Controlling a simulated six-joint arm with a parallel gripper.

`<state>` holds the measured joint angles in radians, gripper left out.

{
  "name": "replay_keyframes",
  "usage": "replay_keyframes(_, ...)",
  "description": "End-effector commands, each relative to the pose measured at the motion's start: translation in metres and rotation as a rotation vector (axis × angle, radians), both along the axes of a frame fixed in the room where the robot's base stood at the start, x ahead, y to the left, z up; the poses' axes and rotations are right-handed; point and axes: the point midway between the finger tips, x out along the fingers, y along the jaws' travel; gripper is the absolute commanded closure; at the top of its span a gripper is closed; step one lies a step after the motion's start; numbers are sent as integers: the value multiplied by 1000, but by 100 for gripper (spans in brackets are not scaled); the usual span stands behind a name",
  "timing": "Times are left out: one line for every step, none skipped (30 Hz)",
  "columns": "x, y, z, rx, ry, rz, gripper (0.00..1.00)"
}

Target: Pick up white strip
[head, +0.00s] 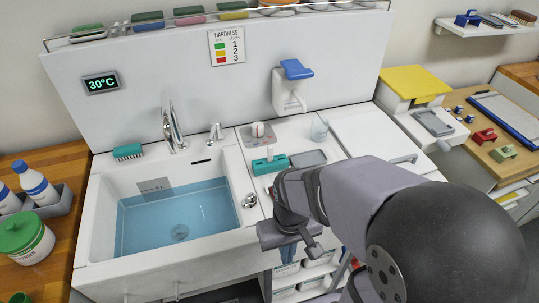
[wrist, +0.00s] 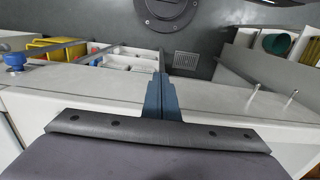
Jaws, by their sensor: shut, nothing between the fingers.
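A small white strip (head: 270,153) stands upright at a teal block (head: 270,165) on the white counter, right of the sink. Whether it sits in a slot of the block is too small to tell. My gripper (head: 288,252) is at the counter's front, nearer the camera than the strip and apart from it. In the wrist view its blue fingers (wrist: 162,98) are together with nothing between them. The strip does not show in the wrist view.
The sink (head: 180,215) holds blue water. A grey tray (head: 308,158) and a glass (head: 319,130) stand near the teal block. A white dispenser with a blue lever (head: 297,69) is on the back panel. Bins with packets (wrist: 125,60) lie below the counter.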

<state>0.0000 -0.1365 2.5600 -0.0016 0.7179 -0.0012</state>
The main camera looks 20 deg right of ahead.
Motion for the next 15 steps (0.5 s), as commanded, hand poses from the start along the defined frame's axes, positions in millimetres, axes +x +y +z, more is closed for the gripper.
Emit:
replay_keyframes(0, 0, 0, 0, 0, 0, 100)
replay_keyframes(0, 0, 0, 0, 0, 0, 100)
replay_keyframes(0, 0, 0, 0, 0, 0, 100)
replay_keyframes(0, 0, 0, 0, 0, 0, 100)
replay_keyframes(0, 0, 0, 0, 0, 0, 100)
replay_keyframes(0, 0, 0, 0, 0, 0, 100)
replay_keyframes(0, 0, 0, 0, 0, 0, 98)
replay_keyframes(0, 0, 0, 0, 0, 0, 90)
replay_keyframes(0, 0, 0, 0, 0, 0, 81)
replay_keyframes(0, 0, 0, 0, 0, 0, 74)
replay_keyframes(0, 0, 0, 0, 0, 0, 67)
replay_keyframes(0, 0, 0, 0, 0, 0, 65)
replay_keyframes(0, 0, 0, 0, 0, 0, 65)
replay_keyframes(0, 0, 0, 0, 0, 0, 65)
replay_keyframes(0, 0, 0, 0, 0, 0, 65)
